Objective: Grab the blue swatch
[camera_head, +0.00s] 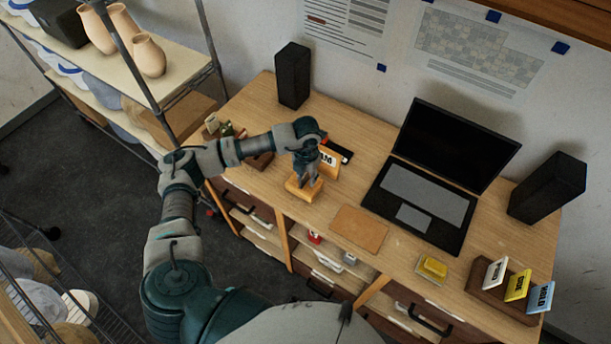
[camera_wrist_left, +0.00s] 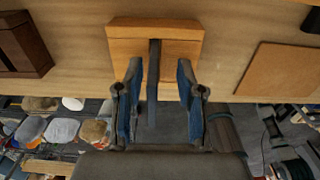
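My left gripper (camera_head: 304,174) is low over a small wooden stand (camera_head: 296,191) on the desk. In the left wrist view its two fingers (camera_wrist_left: 160,72) are apart, one on each side of a thin, dark blue-grey upright piece (camera_wrist_left: 152,100). This piece stands in the wooden block (camera_wrist_left: 185,30), seen edge-on; its face is hidden, and I see gaps to both fingers. A light blue card (camera_head: 541,297) stands in a dark wooden rack (camera_head: 488,301) at the right, beside a yellow card (camera_head: 517,285) and a white card (camera_head: 495,272). My right gripper is out of view.
A lettered orange-and-white card (camera_head: 329,160) is just behind my left gripper. Black speakers (camera_head: 292,76) (camera_head: 547,187) stand on the desk. A metal shelf is at the left.

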